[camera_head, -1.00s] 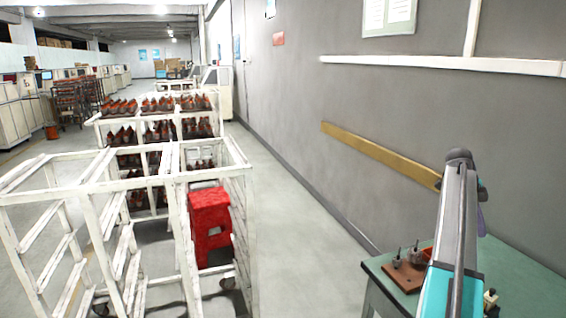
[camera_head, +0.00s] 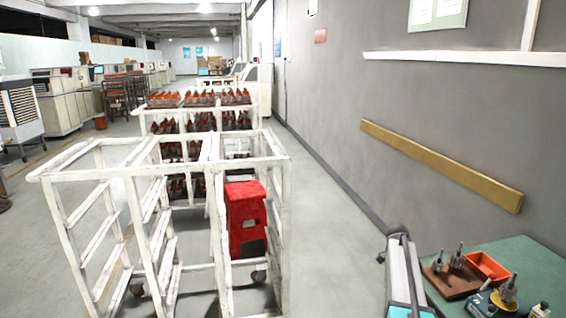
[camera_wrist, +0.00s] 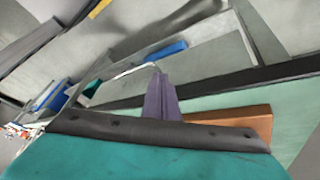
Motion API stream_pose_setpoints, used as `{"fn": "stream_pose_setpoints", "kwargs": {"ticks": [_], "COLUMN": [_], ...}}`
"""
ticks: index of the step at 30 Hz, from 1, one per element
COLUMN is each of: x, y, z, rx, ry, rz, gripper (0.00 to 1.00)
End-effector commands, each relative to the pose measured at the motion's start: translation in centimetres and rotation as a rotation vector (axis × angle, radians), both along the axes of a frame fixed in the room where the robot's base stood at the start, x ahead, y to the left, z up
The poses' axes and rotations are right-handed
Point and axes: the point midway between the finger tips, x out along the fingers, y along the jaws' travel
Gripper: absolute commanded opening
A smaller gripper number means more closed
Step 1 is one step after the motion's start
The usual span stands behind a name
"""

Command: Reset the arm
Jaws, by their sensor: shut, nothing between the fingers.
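My arm (camera_head: 401,270) shows at the lower right of the head view, grey and teal, left of the green table. My gripper (camera_wrist: 162,98) shows in the wrist view as purple fingers close together, shut and empty. The teal body and dark strip of my own arm fill the bottom of that view and hide the gripper's base. A brown block (camera_wrist: 255,123) lies behind the strip at the right. The gripper cannot be made out in the head view.
The green table (camera_head: 532,262) at the lower right bears a wooden block (camera_head: 450,281) with metal parts and an orange bin (camera_head: 487,266). The floor between carts and wall is clear.

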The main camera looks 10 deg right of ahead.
Motion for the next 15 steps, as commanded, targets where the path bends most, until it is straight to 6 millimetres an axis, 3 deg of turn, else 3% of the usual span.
{"fn": "stream_pose_setpoints", "kwargs": {"ticks": [1, 3, 8, 15], "x": [-0.2, -0.4, -1.2, -4.0], "y": [2.1, 4.5, 10.0, 18.0], "z": [-2.3, -4.8, -10.2, -17.8], "rx": [0.019, 0.045, 0.109, 0.213], "ry": [0.017, 0.038, 0.087, 0.163], "rz": [0.031, 0.071, 0.176, 0.346], "gripper": [0.0, 0.0, 0.0, 0.0]}}
